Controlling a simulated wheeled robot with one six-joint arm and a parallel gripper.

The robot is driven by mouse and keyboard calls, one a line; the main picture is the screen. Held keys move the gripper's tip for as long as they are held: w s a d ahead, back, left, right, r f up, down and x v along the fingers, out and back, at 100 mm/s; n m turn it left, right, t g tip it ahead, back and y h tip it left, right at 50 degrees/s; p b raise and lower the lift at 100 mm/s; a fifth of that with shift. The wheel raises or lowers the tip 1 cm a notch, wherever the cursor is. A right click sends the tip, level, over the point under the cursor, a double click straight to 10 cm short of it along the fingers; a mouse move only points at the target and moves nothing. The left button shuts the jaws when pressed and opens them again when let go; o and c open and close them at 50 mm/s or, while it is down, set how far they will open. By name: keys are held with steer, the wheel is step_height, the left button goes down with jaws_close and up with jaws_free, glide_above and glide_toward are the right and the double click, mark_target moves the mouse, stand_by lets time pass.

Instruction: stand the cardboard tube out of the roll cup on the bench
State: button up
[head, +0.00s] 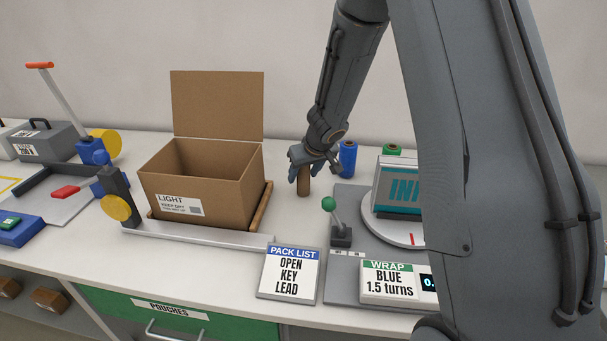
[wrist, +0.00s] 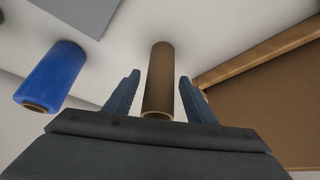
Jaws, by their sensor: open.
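The brown cardboard tube (head: 304,181) stands upright on the bench (head: 280,215), between the open box and the wrap machine. My gripper (head: 306,163) is above and around its top in the head view. In the wrist view the tube (wrist: 159,80) lies between the two open fingers of my gripper (wrist: 158,92), with a gap on each side. Its near end shows a hollow rim. I cannot make out a roll cup in either view.
A blue roll (head: 348,158) stands close behind the tube, and a green roll (head: 392,150) is farther right. The open cardboard box (head: 205,190) is to the left. A green-knobbed lever (head: 336,220) and the turntable (head: 390,228) are to the right.

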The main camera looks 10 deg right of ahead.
steer(key=s+d+r+m+h+p, duration=0.1)
steer(key=s+d+r+h+p, duration=0.15)
steer(key=s+r+p, duration=0.7)
steer(key=s+a+r+g+b, duration=0.1)
steer(key=s+r, duration=0.1)
steer(key=s, duration=0.8)
steer(key=s+a+r+m+g+y+b, duration=0.1)
steer(key=s+r+g, duration=0.1)
steer(key=s, duration=0.8)
steer(key=shift+s+r, duration=0.4)
steer(key=shift+r, duration=0.3)
step_height(320, 180, down, 8)
steer(key=g+b, duration=0.1)
steer(key=b, duration=0.6)
steer(key=shift+f+b, duration=0.15)
steer(key=shift+b, duration=0.2)
